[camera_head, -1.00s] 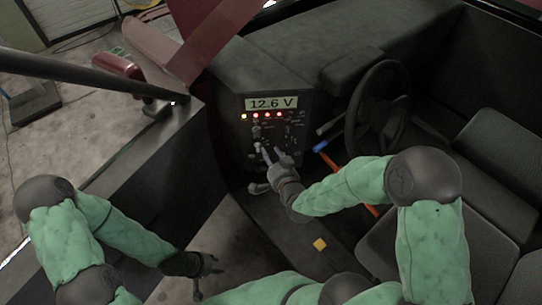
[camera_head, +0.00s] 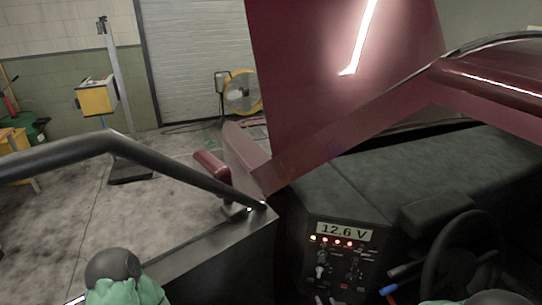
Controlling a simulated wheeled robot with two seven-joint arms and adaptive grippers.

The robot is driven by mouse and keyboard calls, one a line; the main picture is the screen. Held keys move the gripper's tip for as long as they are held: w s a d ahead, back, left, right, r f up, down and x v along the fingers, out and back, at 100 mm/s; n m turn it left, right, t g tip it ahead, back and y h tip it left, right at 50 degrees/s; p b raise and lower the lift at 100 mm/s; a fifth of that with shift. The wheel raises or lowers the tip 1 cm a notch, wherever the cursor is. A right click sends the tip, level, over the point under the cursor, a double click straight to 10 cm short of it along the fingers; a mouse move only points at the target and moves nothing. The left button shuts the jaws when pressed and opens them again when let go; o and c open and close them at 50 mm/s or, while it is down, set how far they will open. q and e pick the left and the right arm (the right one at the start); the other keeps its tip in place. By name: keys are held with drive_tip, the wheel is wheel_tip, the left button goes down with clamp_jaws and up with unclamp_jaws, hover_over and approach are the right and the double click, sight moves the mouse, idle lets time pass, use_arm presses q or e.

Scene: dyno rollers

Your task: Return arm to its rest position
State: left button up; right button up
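The control panel (camera_head: 340,262) stands at the lower middle right, with a lit display (camera_head: 344,232) reading 12.6 V and a row of small lights below it, mostly red. Levers and switches show on its face; the bottom of the panel is cut off by the picture edge. Of my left arm, only a dark joint and green padding show at the bottom left. Of my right arm, a little green and a dark joint show at the bottom right. I make out neither gripper.
A dark steering wheel (camera_head: 462,258) is right of the panel, with a blue-tipped lever (camera_head: 389,290) between them. A black bar (camera_head: 110,143) crosses the left side. A dark red body panel (camera_head: 340,75) rises behind. A yellow fan (camera_head: 242,92) and open concrete floor lie beyond.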

drive_tip(key=s+a+f+n+g+y, duration=0.1)
drive_tip(key=s+a+f+n+g, duration=0.1)
drive_tip(key=s+f+g, duration=0.3)
drive_tip(key=s+a+f+n+g+y, duration=0.1)
drive_tip(key=s+a+f+n+g, duration=0.2)
drive_tip(key=s+f, duration=1)
drive_tip(key=a+f+g, duration=0.1)
drive_tip(key=a+g, duration=0.1)
drive_tip(key=g, duration=0.1)
drive_tip(key=shift+s+y, duration=0.2)
drive_tip(key=shift+y, duration=0.1)
use_arm(q)
drive_tip(key=shift+f, duration=0.1)
